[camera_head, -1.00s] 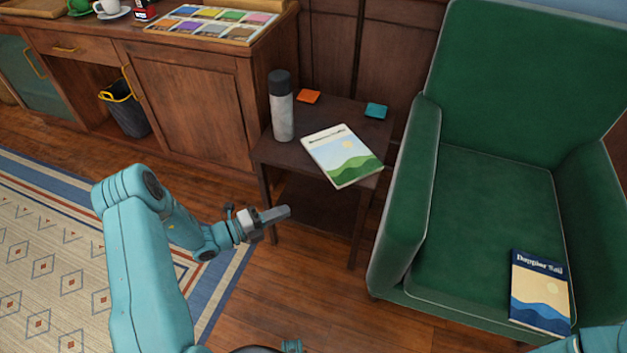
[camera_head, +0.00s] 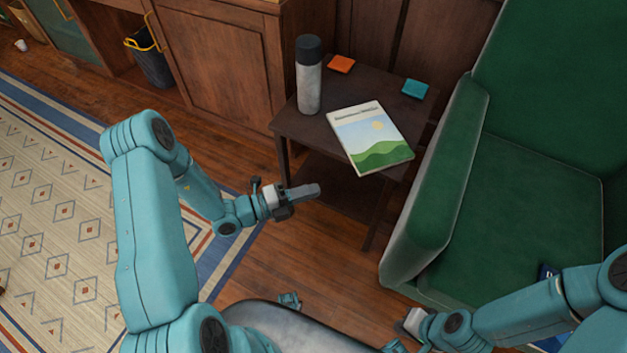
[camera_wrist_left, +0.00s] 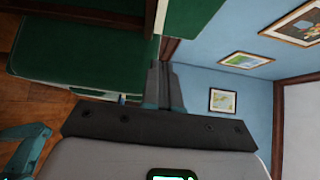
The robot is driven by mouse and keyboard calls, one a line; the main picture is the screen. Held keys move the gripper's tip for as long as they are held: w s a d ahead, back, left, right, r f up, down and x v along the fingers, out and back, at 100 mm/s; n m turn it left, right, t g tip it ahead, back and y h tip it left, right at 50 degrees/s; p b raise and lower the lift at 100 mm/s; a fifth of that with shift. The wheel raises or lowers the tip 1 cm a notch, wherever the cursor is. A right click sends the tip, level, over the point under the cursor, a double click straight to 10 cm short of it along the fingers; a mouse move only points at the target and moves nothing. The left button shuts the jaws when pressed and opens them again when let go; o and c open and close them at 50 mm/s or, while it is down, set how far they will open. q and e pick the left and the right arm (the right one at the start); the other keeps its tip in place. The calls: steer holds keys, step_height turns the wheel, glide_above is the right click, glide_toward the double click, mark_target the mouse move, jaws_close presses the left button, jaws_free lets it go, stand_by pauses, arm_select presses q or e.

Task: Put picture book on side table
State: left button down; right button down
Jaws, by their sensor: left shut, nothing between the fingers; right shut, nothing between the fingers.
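A picture book (camera_head: 370,140) with a sun and green hills on its cover lies flat on the dark wood side table (camera_head: 300,128), its near corner close to the front edge. A second, dark blue book (camera_head: 547,271) lies on the armchair seat, mostly hidden behind my right arm. My left gripper (camera_head: 312,191) is shut and empty, in front of the side table and apart from it. My right gripper (camera_head: 408,322) is shut and empty, low in front of the armchair. The left wrist view shows the left gripper's fingers (camera_wrist_left: 162,85) together, with no book between them.
A grey bottle (camera_head: 309,88), an orange coaster (camera_head: 341,64) and a teal coaster (camera_head: 415,88) also stand on the side table. The green armchair (camera_head: 435,185) is close on its right, a wooden cabinet (camera_head: 215,75) behind left. Bare floor (camera_head: 320,265) lies in front.

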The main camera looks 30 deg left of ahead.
mark_target(353, 162)
arm_select(q)
steer(key=x, duration=0.3)
steer(key=w+a+b+x, duration=0.1)
steer(key=x, duration=0.6)
steer(key=shift+w+a+f+b, duration=0.1)
steer(key=shift+w+a+b, duration=0.05)
steer(key=shift+a+b, duration=0.15)
steer(key=shift+w, duration=0.45)
steer(key=shift+w, duration=0.1)
steer(key=w, duration=0.2)
steer(key=shift+w+b, duration=0.35)
steer(key=shift+s, duration=0.1)
